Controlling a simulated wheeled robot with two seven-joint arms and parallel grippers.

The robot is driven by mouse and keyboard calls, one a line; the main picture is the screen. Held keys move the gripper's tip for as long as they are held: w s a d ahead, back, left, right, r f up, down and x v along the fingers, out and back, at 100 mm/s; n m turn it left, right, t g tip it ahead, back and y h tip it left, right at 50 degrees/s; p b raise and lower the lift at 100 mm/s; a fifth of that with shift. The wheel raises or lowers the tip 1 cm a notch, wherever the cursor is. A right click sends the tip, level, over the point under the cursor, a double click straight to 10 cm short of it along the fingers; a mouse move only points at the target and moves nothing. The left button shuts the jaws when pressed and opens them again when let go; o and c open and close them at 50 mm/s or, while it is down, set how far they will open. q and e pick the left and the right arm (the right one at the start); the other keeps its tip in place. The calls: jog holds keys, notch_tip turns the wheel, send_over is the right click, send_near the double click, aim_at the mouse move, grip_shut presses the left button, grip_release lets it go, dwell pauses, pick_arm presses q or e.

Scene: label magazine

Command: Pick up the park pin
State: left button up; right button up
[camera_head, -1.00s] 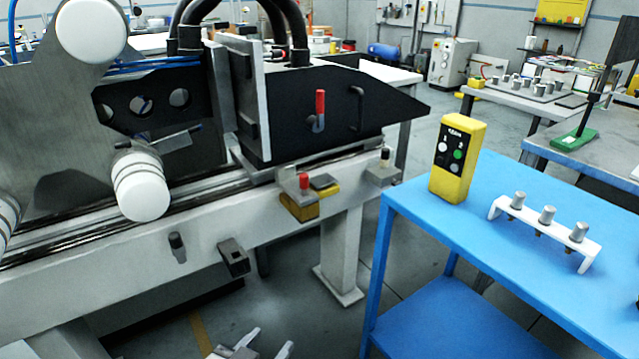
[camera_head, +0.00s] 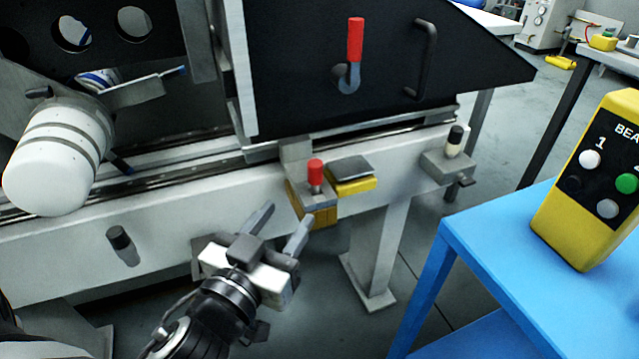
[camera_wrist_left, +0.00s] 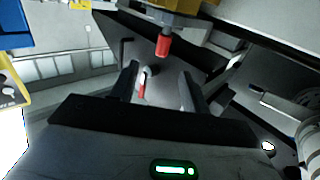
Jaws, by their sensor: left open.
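A red-capped pin (camera_head: 315,174) stands upright in a small grey bracket on the front of the rail, above a yellow block (camera_head: 322,216). No label shows which pin is the park pin. My left gripper (camera_head: 287,215) is open and empty, with its two fingers below and left of the red-capped pin, apart from it. In the left wrist view the red cap (camera_wrist_left: 163,45) shows beyond the gap between the open fingers. A black-topped pin (camera_head: 455,138) stands at the rail's right end. My right gripper is in neither current view.
A black carriage plate (camera_head: 385,70) with a red-handled hook (camera_head: 355,45) rises behind the pin. A yellow pad with a grey top (camera_head: 350,170) lies right beside it. A black knob (camera_head: 118,238) sticks out at left. A blue table (camera_head: 510,235) with a yellow button box (camera_head: 590,190) stands right.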

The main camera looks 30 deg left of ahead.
aim_at(312, 173)
pick_arm(q)
jog(key=w, duration=0.3)
jog(key=w+p, duration=0.1)
jog(key=w, duration=0.2)
jog(key=shift+w+a, duration=0.2)
jog(key=shift+w, duration=0.2)
jog(key=shift+w+r, duration=0.1)
jog(key=shift+w, duration=0.4)
jog(key=w, duration=0.1)
jog(key=w+a, duration=0.1)
jog(key=w, duration=0.1)
jog(key=shift+w+r+p, duration=0.2)
jog(key=shift+w+p, duration=0.1)
jog(key=shift+w+f, duration=0.1)
jog(key=shift+w, duration=0.5)
grip_shut()
pick_arm(e)
jog(key=shift+d+r+t, duration=0.15)
jog(key=shift+d+r, duration=0.05)
jog(key=shift+r, duration=0.4)
jog(key=shift+d+r+t, duration=0.15)
jog(key=shift+r, duration=0.45)
